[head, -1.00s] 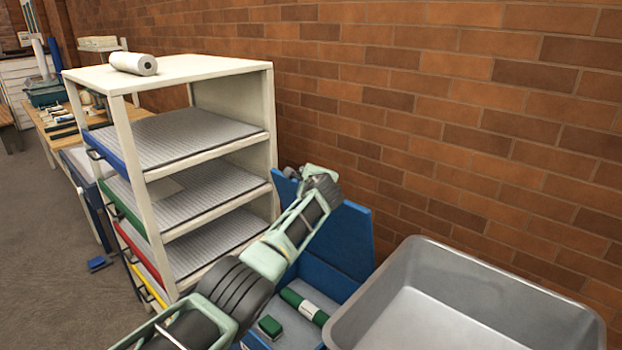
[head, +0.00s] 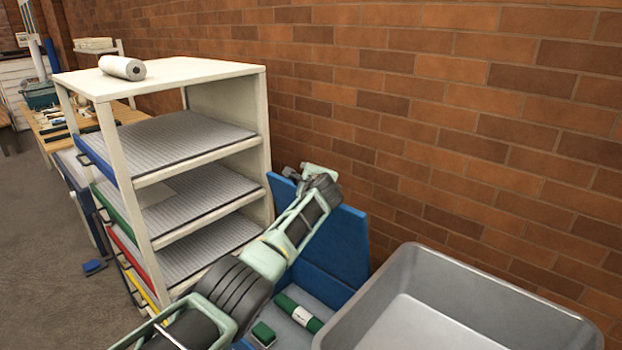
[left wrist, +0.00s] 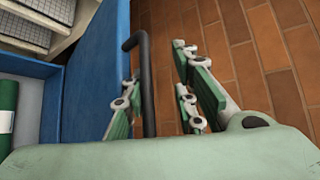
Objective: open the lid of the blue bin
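The blue bin (head: 333,285) stands low beside the shelf, with its blue lid (head: 345,240) raised nearly upright near the brick wall. The lid also shows in the left wrist view (left wrist: 95,70), with a black bar handle (left wrist: 146,85) on its outer face. My left gripper (left wrist: 160,98) is open. Its fingers are apart, one on the lid side of the handle and the other on the wall side. In the head view, my left gripper (head: 312,172) is at the lid's upper edge and partly hidden. My right gripper is not in view.
A large grey tub (head: 400,300) stands close to the right of the bin. A white shelf unit (head: 262,150) with colored drawers is on the left. The brick wall (head: 450,130) is close behind. A green roll (head: 297,312) and a small green item (head: 263,333) lie in the bin.

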